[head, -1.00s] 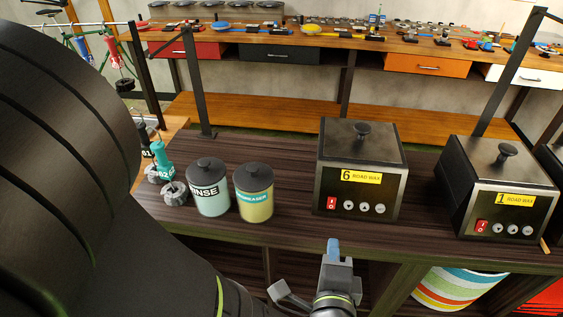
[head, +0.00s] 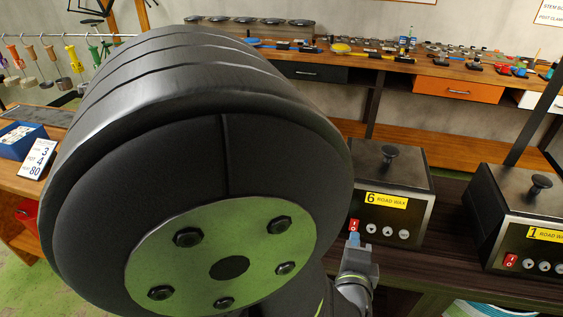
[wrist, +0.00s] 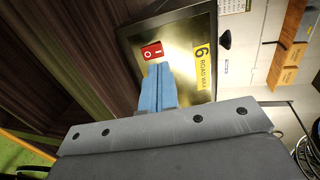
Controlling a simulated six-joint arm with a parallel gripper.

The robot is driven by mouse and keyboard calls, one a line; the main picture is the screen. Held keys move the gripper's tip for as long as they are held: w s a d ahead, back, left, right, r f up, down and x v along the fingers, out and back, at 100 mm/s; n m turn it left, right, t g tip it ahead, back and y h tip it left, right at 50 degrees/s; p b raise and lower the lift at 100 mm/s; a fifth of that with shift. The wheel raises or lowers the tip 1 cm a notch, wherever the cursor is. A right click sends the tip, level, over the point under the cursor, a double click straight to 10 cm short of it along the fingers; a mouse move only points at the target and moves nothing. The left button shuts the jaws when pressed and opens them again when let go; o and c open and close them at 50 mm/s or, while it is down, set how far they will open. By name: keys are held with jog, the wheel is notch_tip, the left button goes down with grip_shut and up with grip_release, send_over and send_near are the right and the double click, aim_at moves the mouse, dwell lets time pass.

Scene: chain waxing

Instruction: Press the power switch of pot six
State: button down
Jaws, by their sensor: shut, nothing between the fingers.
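Pot six (head: 392,200) is a dark box with a lid knob and a yellow "6 ROAD WAX" label (head: 386,200) on its metal front. Its red power switch (head: 354,225) is at the front's left end, beside round buttons. In the wrist view the switch (wrist: 152,51) shows just beyond my fingertips, near the yellow label (wrist: 203,66). My gripper (head: 354,240) is shut and empty, its blue fingers (wrist: 158,88) together, in front of the pot. I cannot tell whether the fingertips touch the panel or switch.
Pot one (head: 530,215), a similar box with its own red switch (head: 510,260), stands to the right on the same dark bench. My arm covers the left part of the bench. A back counter (head: 440,70) holds several tools.

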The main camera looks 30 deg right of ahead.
jog(key=shift+x, duration=2.2)
jog(key=shift+w+d+r+g+y, duration=0.2)
jog(key=shift+w+d+g+y, duration=0.1)
jog(key=shift+g+y, duration=0.1)
jog(key=shift+w+r, duration=0.1)
jog(key=shift+r, duration=0.15)
